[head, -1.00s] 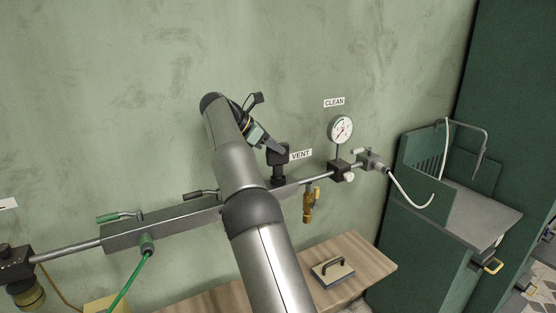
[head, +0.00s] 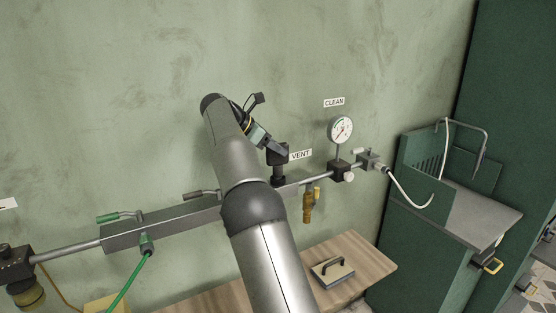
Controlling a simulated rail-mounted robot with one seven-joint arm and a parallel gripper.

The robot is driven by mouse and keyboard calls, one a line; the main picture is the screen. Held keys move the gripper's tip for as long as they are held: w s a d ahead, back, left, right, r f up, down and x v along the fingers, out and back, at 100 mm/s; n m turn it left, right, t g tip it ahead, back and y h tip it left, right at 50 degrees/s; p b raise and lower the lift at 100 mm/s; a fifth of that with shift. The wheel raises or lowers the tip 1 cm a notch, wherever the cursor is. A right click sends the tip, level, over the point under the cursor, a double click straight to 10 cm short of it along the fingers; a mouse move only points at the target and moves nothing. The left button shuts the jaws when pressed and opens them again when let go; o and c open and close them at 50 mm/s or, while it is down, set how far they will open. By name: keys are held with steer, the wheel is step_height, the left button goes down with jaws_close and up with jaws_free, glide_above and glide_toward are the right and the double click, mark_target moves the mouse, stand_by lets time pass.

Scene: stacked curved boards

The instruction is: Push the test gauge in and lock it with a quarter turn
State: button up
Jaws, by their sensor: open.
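A round white-faced gauge (head: 340,129) with a dark needle stands upright on a thin stem above a black block (head: 340,170) on the wall pipe, under the CLEAN label. I cannot tell whether this is the test gauge. My gripper (head: 267,146) is open at the upper middle, close to the black fitting (head: 278,156) beside the VENT label. It points down and right towards this fitting; I cannot tell whether they touch. I see nothing held between the fingers. My arm hides part of the pipe and wall behind it.
A brass valve (head: 308,204) hangs under the pipe. A green cabinet (head: 420,235) stands right.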

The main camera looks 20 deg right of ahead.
steer(key=shift+s+n+t, duration=0.15)
steer(key=shift+n+t, duration=0.55)
steer(key=shift+n, duration=0.1)
steer(key=w+v, duration=0.1)
steer(key=v, duration=0.8)
steer(key=s+a+f+m+y+b, duration=0.1)
steer(key=s+a+f+m+y, duration=0.2)
steer(key=s, duration=1.1)
steer(key=s+a+f+m+y+b, duration=0.2)
steer(key=s+a+f+m+y, duration=0.2)
steer(key=s+f+m, duration=0.5)
steer(key=s+a+f+m+y+b, duration=0.1)
steer(key=s+a+f+m+y, duration=0.2)
steer(key=s+f+m, duration=0.4)
steer(key=s+a+f, duration=0.1)
steer(key=s+f, duration=0.8)
steer(key=s, duration=0.4)
steer(key=shift+a+f, duration=0.25)
steer(key=shift+a, duration=0.1)
